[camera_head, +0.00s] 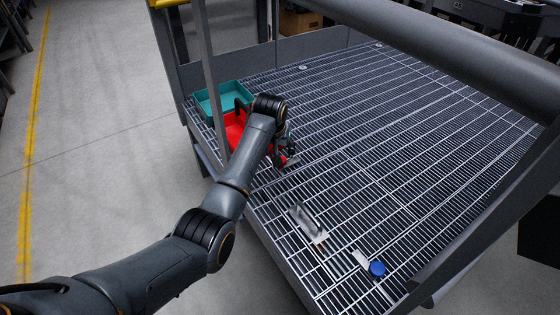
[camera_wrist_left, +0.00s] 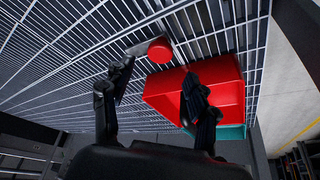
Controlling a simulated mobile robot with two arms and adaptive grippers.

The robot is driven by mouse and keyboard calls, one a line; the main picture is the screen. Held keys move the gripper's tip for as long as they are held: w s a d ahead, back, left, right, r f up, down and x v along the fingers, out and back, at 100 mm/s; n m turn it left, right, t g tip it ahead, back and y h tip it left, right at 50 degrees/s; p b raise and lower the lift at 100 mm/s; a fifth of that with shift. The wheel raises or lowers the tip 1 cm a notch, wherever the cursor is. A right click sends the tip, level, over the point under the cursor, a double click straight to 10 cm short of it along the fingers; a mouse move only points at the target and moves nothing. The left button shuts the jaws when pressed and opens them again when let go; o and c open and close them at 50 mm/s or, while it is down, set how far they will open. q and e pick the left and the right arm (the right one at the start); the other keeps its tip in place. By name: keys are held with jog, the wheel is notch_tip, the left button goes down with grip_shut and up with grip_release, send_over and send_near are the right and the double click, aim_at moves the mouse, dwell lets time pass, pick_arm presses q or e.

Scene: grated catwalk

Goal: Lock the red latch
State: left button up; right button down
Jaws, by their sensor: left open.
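The red latch shows in the wrist view as a round red knob (camera_wrist_left: 159,50) on a short grey metal arm, on the grating. In the head view it is mostly hidden by my left gripper (camera_head: 284,152); only a bit of red shows there. In the wrist view my left gripper (camera_wrist_left: 158,78) is open, with its two dark fingers spread. The knob appears just beyond the fingertips, between their lines, and is not clasped. I cannot tell how far above the grating the fingertips are. My right gripper is in neither view.
A red bin (camera_head: 234,129) and a teal bin (camera_head: 226,94) stand beside the gripper at the platform's left edge. A blue knob (camera_head: 377,268) and a metal handle (camera_head: 306,218) are nearer the front. A post (camera_head: 210,75) and thick rail (camera_head: 440,45) border the platform. The grating's middle is clear.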

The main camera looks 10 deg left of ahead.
aim_at(288, 160)
pick_arm(q)
jog(key=b+x, duration=0.1)
jog(key=x, duration=0.3)
jog(key=shift+w+f+b, duration=0.15)
jog(key=shift+f+b, duration=0.25)
jog(key=shift+w+f, duration=0.3)
jog(key=shift+f, duration=0.35)
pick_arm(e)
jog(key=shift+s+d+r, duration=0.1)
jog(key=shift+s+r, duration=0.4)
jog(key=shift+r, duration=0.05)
pick_arm(q)
grip_shut()
